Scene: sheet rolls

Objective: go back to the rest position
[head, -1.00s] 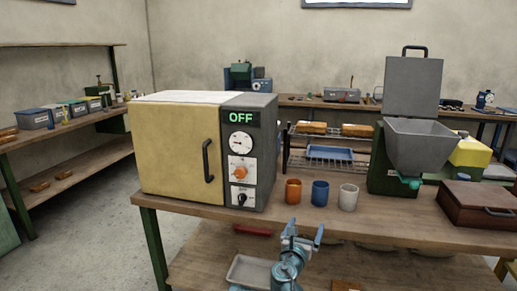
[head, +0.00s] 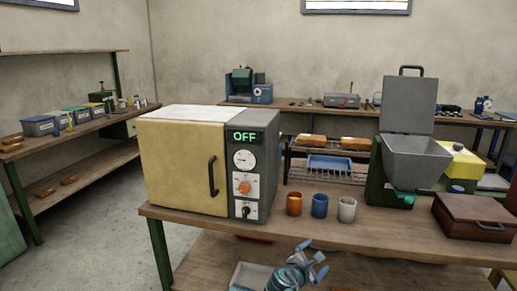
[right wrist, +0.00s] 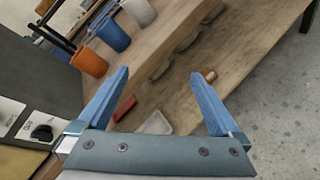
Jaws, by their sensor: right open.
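My right gripper (head: 316,257) is in the lower middle of the head view, in front of the workbench's front edge and below its top. Its blue fingers are spread and tilted to the right. In the right wrist view the same gripper (right wrist: 160,73) is open, with nothing between its fingers. The bench top and lower shelf show beyond the fingers. My left gripper is not in view.
The workbench (head: 345,232) carries a yellow oven (head: 180,165) reading OFF, an orange cup (head: 294,204), a blue cup (head: 320,206), a white cup (head: 347,209), a grey hopper (head: 415,160) and a brown box (head: 475,216). Floor at left (head: 110,225) is clear.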

